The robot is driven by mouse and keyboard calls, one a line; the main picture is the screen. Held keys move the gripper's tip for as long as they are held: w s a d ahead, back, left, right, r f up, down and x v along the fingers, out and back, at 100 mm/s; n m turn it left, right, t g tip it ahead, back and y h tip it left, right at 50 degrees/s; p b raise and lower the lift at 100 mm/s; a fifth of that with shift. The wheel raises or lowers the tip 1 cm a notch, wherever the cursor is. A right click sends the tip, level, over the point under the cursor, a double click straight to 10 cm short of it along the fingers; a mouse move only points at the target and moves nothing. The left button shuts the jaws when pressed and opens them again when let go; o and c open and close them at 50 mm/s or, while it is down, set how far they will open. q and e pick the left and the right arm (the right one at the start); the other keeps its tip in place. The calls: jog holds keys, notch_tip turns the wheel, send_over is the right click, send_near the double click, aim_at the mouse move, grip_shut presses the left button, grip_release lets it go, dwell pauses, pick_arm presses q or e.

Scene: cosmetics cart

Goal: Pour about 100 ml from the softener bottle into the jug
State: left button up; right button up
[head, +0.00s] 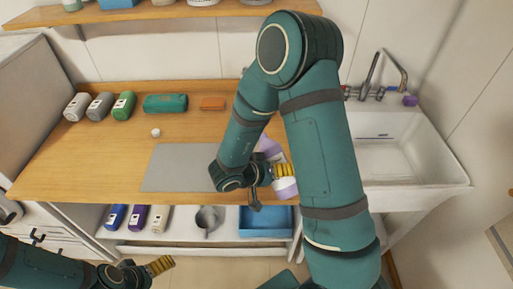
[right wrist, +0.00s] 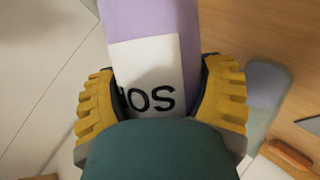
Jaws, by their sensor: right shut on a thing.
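The softener bottle (head: 286,188) is lilac with a white label. My right gripper (head: 284,171) is shut around it above the counter's right part, and the bottle looks tilted. In the right wrist view the bottle (right wrist: 150,20) stands between the two yellow fingers, with dark letters on its label. Its mouth is not visible. My left gripper (head: 160,266) is low at the left front, away from the bottle; its finger gap cannot be made out. No jug is clearly visible on the counter; my right arm hides part of it. A grey vessel (head: 207,219) stands on the lower shelf.
The wooden counter (head: 60,180) bears a grey mat (head: 175,170), a small white cap-like piece (head: 155,132), several bottles (head: 123,106), a green roll (head: 165,103) and an orange block (head: 212,103). A blue bin (head: 265,222) is below. A sink (head: 400,155) is at right.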

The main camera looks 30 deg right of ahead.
jog(key=shift+w+f+t, duration=0.3)
jog(key=shift+f, duration=0.1)
jog(key=shift+w+r+m+t+b, duration=0.2)
jog(key=shift+w+m+t+b, duration=0.15)
jog(key=shift+m+t, duration=0.25)
jog(key=f+m+t+b, duration=0.1)
jog(key=f+b, duration=0.1)
jog(key=shift+b, duration=0.4)
jog(key=shift+w+r+t, duration=0.15)
jog(key=shift+t, duration=0.15)
jog(key=shift+m+t+b, duration=0.3)
jog(key=shift+m+b, duration=0.2)
jog(key=shift+b, duration=0.2)
notch_tip(320, 180, up, 3)
jog(key=shift+w+f+m+t+h+p, duration=0.1)
jog(key=shift+f+m+t+h+p, duration=0.15)
jog(key=shift+m+t, duration=0.2)
jog(key=shift+r+t, duration=0.25)
jog(key=shift+r, duration=0.05)
jog(key=shift+f+m+b, duration=0.25)
jog(key=shift+b, duration=0.5)
jog(key=shift+w+f+m+t+b, duration=0.1)
jog(key=shift+w+m+t+b, duration=0.25)
jog(key=shift+b, duration=0.2)
jog(key=shift+s+t+h+b, duration=0.15)
jog(key=shift+t+h+b, duration=0.1)
jog(key=shift+b, duration=0.05)
